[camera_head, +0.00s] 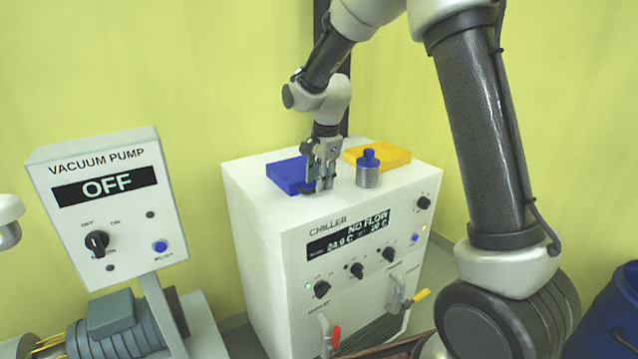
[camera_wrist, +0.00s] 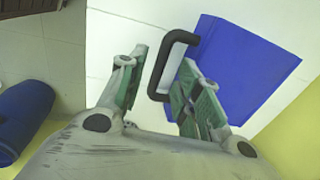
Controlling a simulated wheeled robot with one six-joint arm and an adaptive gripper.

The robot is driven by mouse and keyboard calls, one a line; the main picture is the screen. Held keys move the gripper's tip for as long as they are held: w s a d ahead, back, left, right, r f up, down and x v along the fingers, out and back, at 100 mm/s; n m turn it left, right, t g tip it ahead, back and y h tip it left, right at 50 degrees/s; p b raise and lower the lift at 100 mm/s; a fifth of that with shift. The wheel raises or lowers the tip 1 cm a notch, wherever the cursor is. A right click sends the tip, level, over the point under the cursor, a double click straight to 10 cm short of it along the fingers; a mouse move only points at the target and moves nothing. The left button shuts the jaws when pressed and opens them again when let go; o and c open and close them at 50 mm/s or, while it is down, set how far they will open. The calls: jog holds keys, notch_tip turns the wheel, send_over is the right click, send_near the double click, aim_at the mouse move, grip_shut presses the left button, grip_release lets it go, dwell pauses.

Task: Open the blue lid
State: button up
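The flat blue lid (camera_head: 288,174) lies on the white top of the chiller, left of my gripper. My gripper (camera_head: 319,187) points down, low over the chiller top at the lid's right edge. In the wrist view the blue lid (camera_wrist: 240,65) has a black bar handle (camera_wrist: 157,75) on its edge. The handle lies between my two spread fingers, with gaps on both sides. My gripper is open and holds nothing. In the head view the fingers hide most of the handle.
The vacuum pump panel (camera_head: 110,205) stands left. A blue drum (camera_head: 612,315) is at the far right.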

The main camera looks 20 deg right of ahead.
jog(key=shift+w+f, duration=0.15)
jog(key=shift+f, duration=0.7)
grip_shut()
jog(key=shift+r, duration=0.15)
